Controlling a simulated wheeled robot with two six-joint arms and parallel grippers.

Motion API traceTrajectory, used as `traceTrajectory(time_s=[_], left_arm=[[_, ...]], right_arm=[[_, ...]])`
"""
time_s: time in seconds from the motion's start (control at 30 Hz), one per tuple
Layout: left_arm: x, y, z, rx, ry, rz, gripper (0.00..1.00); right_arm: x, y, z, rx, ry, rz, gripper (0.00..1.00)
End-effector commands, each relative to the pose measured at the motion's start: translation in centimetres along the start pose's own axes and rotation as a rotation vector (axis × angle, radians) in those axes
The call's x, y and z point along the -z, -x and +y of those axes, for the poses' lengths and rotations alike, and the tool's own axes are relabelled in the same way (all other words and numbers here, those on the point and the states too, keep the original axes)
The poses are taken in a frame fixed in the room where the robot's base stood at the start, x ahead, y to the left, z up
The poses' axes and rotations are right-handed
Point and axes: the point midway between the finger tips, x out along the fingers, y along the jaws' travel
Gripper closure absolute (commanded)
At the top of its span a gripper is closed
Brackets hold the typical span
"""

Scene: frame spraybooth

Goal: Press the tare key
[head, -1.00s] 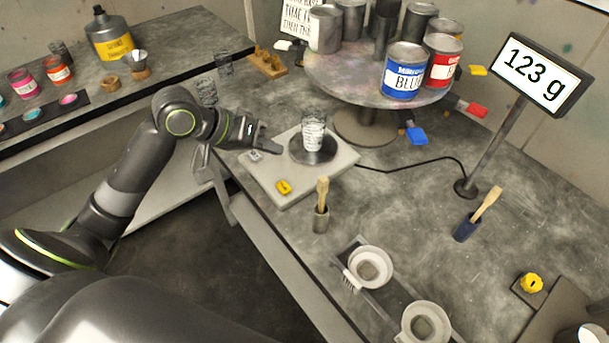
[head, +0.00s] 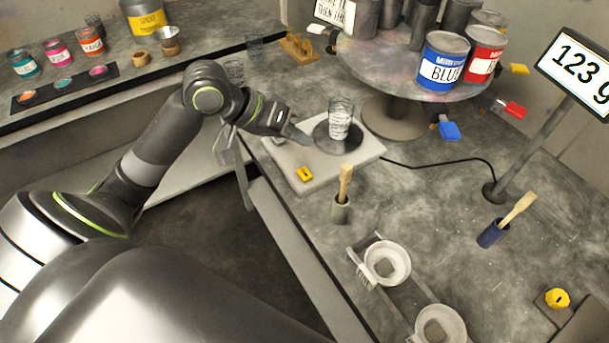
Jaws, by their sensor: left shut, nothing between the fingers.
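The scale (head: 340,164) is a pale slab on the grey bench with a dark round pan. A clear cup with markings (head: 339,120) stands upright on the pan. A yellow key (head: 305,174) sits at the slab's front edge. A pale grey key at the slab's left corner is mostly hidden by my gripper; I cannot read either key's label. My left gripper (head: 304,138) is shut and empty, above the slab's left part, between that corner and the pan. The display (head: 580,72) on a post reads 123 g, its right edge cut off. My right gripper is out of view.
A round stand (head: 395,117) with blue (head: 442,62) and red (head: 485,55) paint cans is behind the scale. A cable runs from the scale to the display post. The bench centre is fairly clear.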

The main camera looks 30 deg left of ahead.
Motion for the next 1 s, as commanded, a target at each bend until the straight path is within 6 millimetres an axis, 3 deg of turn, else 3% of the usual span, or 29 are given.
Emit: traceTrajectory(time_s=[0.03,0.4,0.63,1.0], left_arm=[[-0.6,-0.8,-0.6,0.0,-0.001,0.0,1.0],[-2.5,-3.5,-2.6,0.001,-0.002,0.001,1.0],[-3.5,-4.8,-3.5,0.0,0.0,0.0,1.0],[-3.6,-4.9,-3.6,0.0,0.0,0.0,1.0]], right_arm=[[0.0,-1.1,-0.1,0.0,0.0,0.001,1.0],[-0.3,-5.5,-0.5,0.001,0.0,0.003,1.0],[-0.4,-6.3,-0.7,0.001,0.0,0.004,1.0],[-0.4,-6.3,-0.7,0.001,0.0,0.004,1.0]])
